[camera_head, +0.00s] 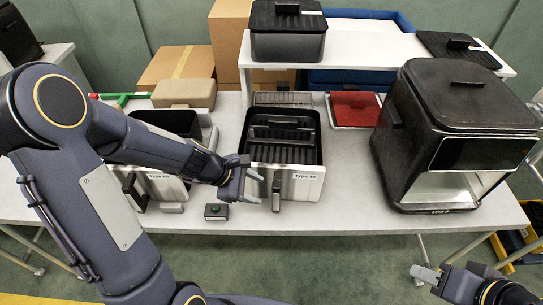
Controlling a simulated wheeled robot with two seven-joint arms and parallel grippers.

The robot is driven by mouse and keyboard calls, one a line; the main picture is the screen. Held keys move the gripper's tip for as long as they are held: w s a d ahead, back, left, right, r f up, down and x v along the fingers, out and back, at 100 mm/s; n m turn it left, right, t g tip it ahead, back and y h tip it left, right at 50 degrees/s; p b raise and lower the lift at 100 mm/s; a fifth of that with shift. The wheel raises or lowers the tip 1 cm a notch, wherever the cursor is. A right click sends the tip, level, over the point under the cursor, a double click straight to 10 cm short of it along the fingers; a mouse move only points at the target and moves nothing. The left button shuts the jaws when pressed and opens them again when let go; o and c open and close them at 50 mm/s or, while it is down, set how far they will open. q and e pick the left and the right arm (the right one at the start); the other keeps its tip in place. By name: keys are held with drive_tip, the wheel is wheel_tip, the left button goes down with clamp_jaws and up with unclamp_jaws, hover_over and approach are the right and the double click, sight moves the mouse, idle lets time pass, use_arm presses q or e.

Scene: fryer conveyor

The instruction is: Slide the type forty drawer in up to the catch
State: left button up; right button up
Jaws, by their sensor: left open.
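The type forty drawer (307,186) is a steel-fronted black basket on the white table, in the middle of the head view. Its label looks like "Type 40", in small print. Its open top shows dark ridged racks inside. A dark upright handle (277,190) stands out from its front. My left gripper (256,187) is open, just left of this handle, close to the drawer's left front corner; I cannot tell if it touches. My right gripper (425,274) is low at the right, in front of the table and away from the drawer; its jaw opening is unclear.
A second steel-fronted drawer (169,188) stands left, partly behind my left arm. A small dark box with a green button (216,211) sits at the table's front. A black fryer housing (452,130) stands right. A red pad (355,108) lies behind. A white shelf (375,46) spans the back.

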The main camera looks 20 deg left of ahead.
sight(273, 196)
use_arm(q)
drive_tip(key=b+x, duration=0.1)
drive_tip(key=x, duration=0.7)
drive_tip(key=shift+d+r, duration=0.15)
